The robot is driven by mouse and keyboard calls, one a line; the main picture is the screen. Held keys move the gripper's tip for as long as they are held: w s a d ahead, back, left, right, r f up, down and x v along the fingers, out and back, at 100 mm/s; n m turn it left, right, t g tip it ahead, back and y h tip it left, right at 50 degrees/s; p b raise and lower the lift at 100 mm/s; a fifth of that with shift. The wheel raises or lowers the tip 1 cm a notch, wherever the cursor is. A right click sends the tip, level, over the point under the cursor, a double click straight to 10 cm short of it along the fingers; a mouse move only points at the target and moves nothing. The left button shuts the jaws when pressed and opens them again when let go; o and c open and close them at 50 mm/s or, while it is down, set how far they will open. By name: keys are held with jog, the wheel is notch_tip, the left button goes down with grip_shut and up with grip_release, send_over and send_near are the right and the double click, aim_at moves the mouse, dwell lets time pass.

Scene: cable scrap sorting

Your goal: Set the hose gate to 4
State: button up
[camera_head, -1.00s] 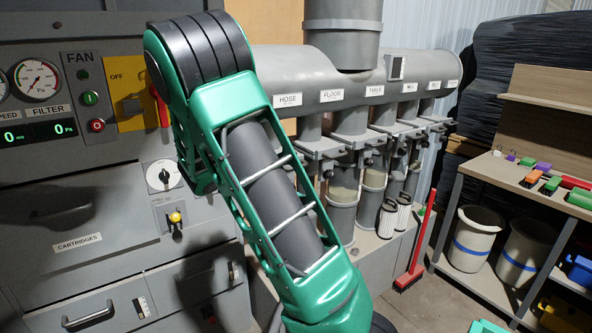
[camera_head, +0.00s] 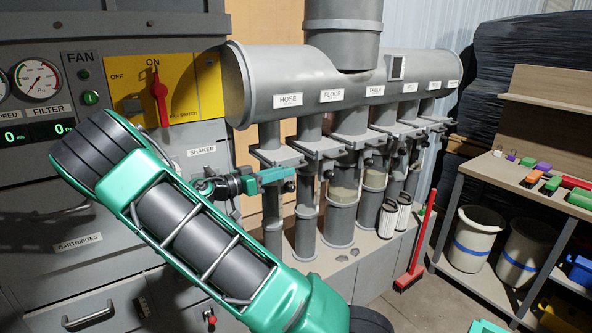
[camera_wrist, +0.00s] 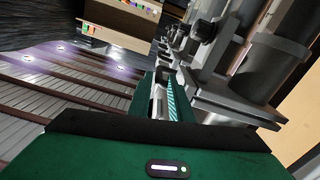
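The hose gate (camera_head: 279,157) is a grey slide plate on the leftmost branch pipe, under the label HOSE. A dark knob (camera_head: 289,187) sits just below it. Its scale and present setting cannot be read. My gripper (camera_head: 276,175) reaches in from the left, just below the gate plate. In the wrist view my gripper's narrow fingers (camera_wrist: 165,90) look close together, with nothing clearly held between them. A grey plate (camera_wrist: 225,105) and a dark knob (camera_wrist: 206,29) are to the right of the fingers there. Contact with the gate cannot be told.
More gated pipes stand in a row to the right under the grey manifold (camera_head: 425,72). The control cabinet with a red switch handle (camera_head: 159,89) is at left. A red broom (camera_head: 416,240), buckets (camera_head: 475,241) and a shelf are at right.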

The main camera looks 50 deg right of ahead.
aim_at(299, 167)
jog(key=shift+x, duration=3.1)
jog(key=shift+s, duration=0.1)
grip_shut()
